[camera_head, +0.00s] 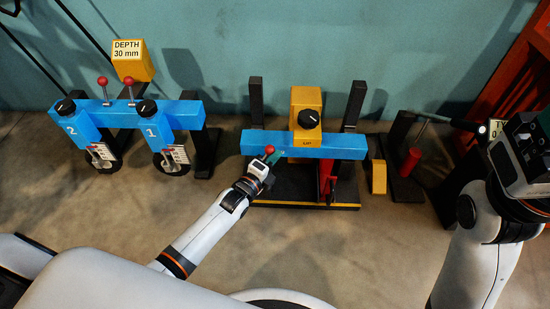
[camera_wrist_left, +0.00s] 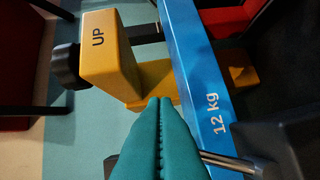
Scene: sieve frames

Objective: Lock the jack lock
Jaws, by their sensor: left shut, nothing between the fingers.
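A yellow jack-like block (camera_head: 306,104) with a black knob (camera_head: 309,119) stands at the middle of a blue beam (camera_head: 344,149). In the left wrist view the yellow block (camera_wrist_left: 116,62) reads "UP" and the beam (camera_wrist_left: 205,75) reads "12 kg". A red ball knob (camera_head: 270,149) is at the beam's left part. A metal rod (camera_wrist_left: 228,162) shows beside my fingers. My left gripper (camera_head: 274,157) is shut and empty, its teal fingertips close to the red knob and beam; contact cannot be told. My right gripper (camera_head: 540,140) is partly cut off at the right edge. No part is labelled as the lock.
Black posts (camera_head: 355,104) flank the yellow block above a black base (camera_head: 285,185). A red upright part (camera_head: 327,176) is under the beam. At left, another blue beam (camera_head: 185,114) carries units 1 and 2. A black stand (camera_head: 405,160) is at right.

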